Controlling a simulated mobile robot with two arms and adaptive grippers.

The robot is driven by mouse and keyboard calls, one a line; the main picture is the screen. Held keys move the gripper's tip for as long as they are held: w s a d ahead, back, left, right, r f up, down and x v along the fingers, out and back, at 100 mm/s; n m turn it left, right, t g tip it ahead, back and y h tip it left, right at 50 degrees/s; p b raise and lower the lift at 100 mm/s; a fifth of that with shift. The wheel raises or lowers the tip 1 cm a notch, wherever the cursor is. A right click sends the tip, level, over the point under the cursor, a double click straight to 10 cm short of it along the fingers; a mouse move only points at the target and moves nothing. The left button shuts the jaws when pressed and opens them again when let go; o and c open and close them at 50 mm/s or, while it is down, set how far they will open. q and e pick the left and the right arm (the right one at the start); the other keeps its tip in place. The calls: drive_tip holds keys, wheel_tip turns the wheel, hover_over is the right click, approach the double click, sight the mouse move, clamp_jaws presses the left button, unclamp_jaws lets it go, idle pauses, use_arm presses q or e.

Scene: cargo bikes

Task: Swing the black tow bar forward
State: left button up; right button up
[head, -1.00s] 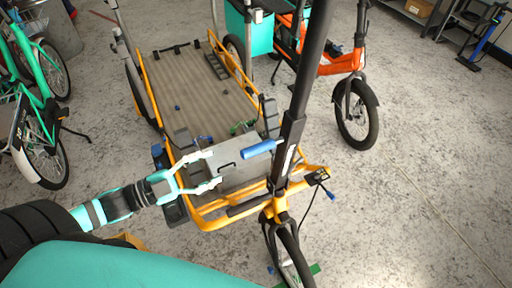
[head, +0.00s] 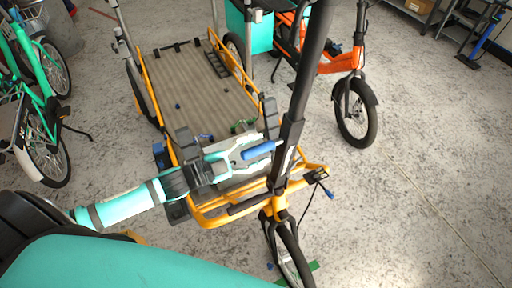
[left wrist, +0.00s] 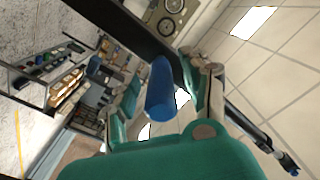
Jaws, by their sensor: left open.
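The black tow bar (head: 301,95) rises tilted from the front of the yellow cargo bike (head: 213,215), above its front wheel. A blue handle (head: 257,150) sticks out sideways from the bar, to the left in the head view. My left gripper (head: 251,153) is open, with its fingers on either side of the blue handle. In the left wrist view the blue handle (left wrist: 160,92) lies between the teal fingers, with the black bar (left wrist: 125,25) beyond. I cannot tell whether a finger touches the handle. My right gripper is not in view.
The bike's flat cargo deck (head: 187,80) lies behind the bar. An orange bike (head: 340,65) stands behind and to the right, and green bikes (head: 40,90) stand at the left. The concrete floor at the right (head: 430,170) is mostly clear.

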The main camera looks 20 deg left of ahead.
use_arm(q)
clamp_jaws()
idle(0.4)
drive_tip(key=shift+f, duration=0.1)
